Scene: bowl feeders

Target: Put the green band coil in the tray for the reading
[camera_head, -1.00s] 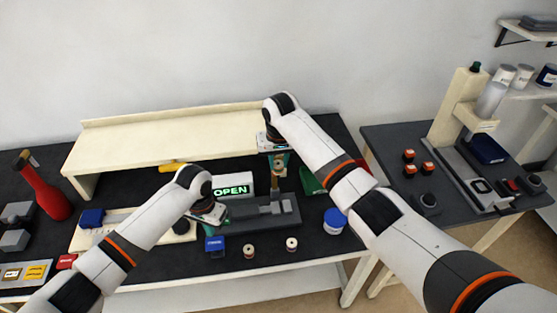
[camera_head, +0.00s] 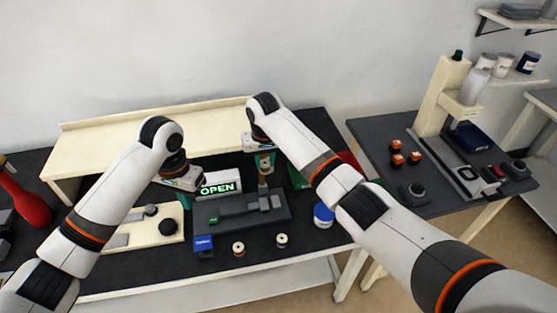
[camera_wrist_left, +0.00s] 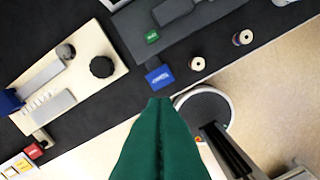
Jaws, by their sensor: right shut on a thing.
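My right gripper (camera_head: 264,158) is shut on a small coil (camera_head: 263,170), just above a brass-coloured post at the back of the dark grey fixture (camera_head: 277,216). The green fingers partly hide the coil, and I cannot tell its band colour. Two pale-topped coils stand on the bench front, the left one (camera_head: 238,249) and the right one (camera_head: 281,240). They also show in the left wrist view, left coil (camera_wrist_left: 197,63) and right coil (camera_wrist_left: 243,38). My left gripper (camera_head: 186,199) hangs left of the OPEN display, its green fingers (camera_wrist_left: 160,102) together and empty. I cannot identify the tray.
The lit OPEN display (camera_head: 218,188) stands behind the fixture. A blue block (camera_head: 203,246) and a blue-white jar (camera_head: 323,215) flank the coils. A cream board (camera_head: 150,232) with a dark knob lies left. A cream shelf (camera_head: 100,140) overhangs the back.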

